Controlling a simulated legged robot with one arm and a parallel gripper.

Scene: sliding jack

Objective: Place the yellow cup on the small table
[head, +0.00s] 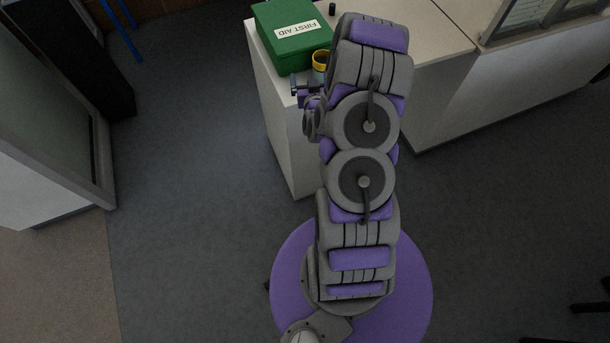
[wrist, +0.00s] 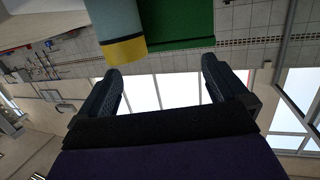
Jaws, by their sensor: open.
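The yellow cup (head: 321,57) stands on the white counter, beside a green first aid box; my arm partly hides it. In the wrist view the cup (wrist: 124,50) shows a yellow band and a blue-grey part, cut by the top edge. My gripper (head: 299,89) is near the counter's edge, close to the cup, mostly hidden in the head view. In the wrist view my gripper (wrist: 161,70) has its two fingers spread with nothing between them. I cannot identify a separate small table.
The green first aid box (head: 291,34) sits at the counter's left end. The white counter (head: 425,25) runs right, with a small black object (head: 332,9) behind the box. A dark cabinet (head: 80,55) stands at left. The grey floor (head: 190,200) between is clear.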

